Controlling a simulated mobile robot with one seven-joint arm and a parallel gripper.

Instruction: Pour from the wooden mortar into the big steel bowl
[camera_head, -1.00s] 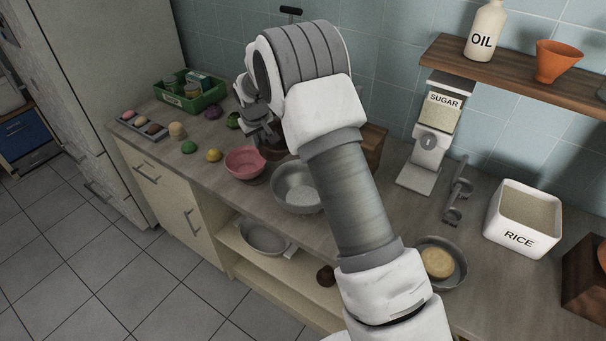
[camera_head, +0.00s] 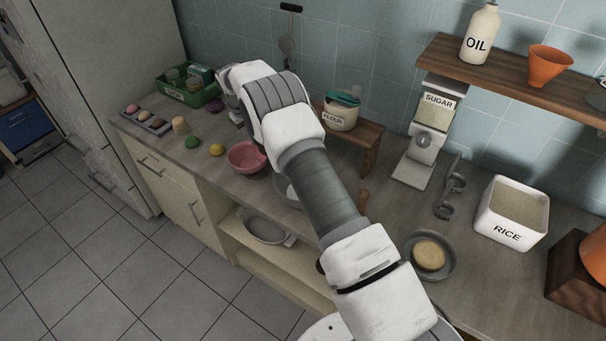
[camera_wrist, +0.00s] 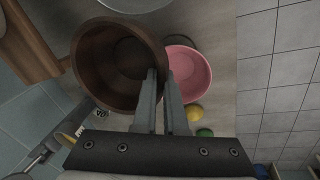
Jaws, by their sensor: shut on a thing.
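The wooden mortar (camera_wrist: 100,62) is brown and round, and I look down into its dark interior in the wrist view. My gripper (camera_wrist: 161,76) is shut on the mortar's wall, at the side towards the pink bowl. I cannot make out what the mortar contains. The big steel bowl (camera_head: 283,189) is mostly hidden behind my arm in the head view. A part of its rim shows at the top edge of the wrist view (camera_wrist: 135,4). My gripper and most of the mortar are hidden behind my arm in the head view.
A pink bowl (camera_head: 245,157) stands close beside the mortar. A yellow ball (camera_head: 217,150), a green ball (camera_head: 193,142) and a green crate (camera_head: 188,92) are further left. A wooden stand (camera_head: 366,137) bears a flour jar (camera_head: 341,113) behind my arm. A sugar dispenser (camera_head: 427,145) stands to the right.

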